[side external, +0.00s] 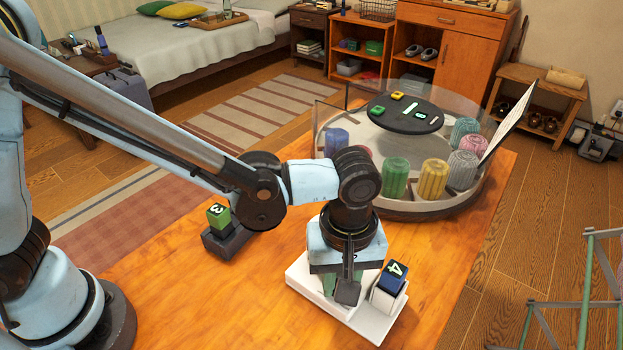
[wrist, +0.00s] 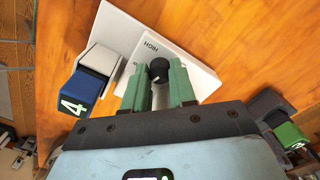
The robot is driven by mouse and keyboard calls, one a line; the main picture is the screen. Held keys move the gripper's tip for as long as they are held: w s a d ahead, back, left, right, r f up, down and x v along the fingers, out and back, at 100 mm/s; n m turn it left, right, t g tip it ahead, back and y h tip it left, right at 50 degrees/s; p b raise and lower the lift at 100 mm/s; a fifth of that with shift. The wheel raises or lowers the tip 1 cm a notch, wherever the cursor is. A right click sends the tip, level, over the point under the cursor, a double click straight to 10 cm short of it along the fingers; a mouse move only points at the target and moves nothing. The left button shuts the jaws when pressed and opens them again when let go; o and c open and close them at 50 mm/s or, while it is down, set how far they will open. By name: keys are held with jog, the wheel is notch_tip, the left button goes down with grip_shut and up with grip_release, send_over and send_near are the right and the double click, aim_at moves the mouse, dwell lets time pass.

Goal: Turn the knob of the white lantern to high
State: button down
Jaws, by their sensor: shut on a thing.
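The white lantern (side external: 372,324) stands on the wooden table below my arm, seen mainly as a flat white base. It also shows in the wrist view (wrist: 119,28), with the word HIGH printed near its black knob (wrist: 158,68). The knob has a small light mark; its exact setting is hard to read. My gripper (wrist: 160,82) has its green fingers shut on the knob, one on each side. In the side view my gripper (side external: 336,285) points down over the base, and the knob is hidden.
A blue block marked 4 (side external: 392,277) sits on a white stand at the base's right. A green block marked 3 (side external: 218,216) sits on a dark stand to the left. A round clear-walled case (side external: 410,213) with colored ribbed cylinders stands behind. The table's front left is clear.

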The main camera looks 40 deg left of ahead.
jog(key=m, duration=0.5)
jog(key=shift+m, duration=0.4)
dwell(0.3)
jog(key=c, duration=0.9)
grip_release()
notch_tip(320, 180, up, 12)
jog(key=shift+d, duration=0.1)
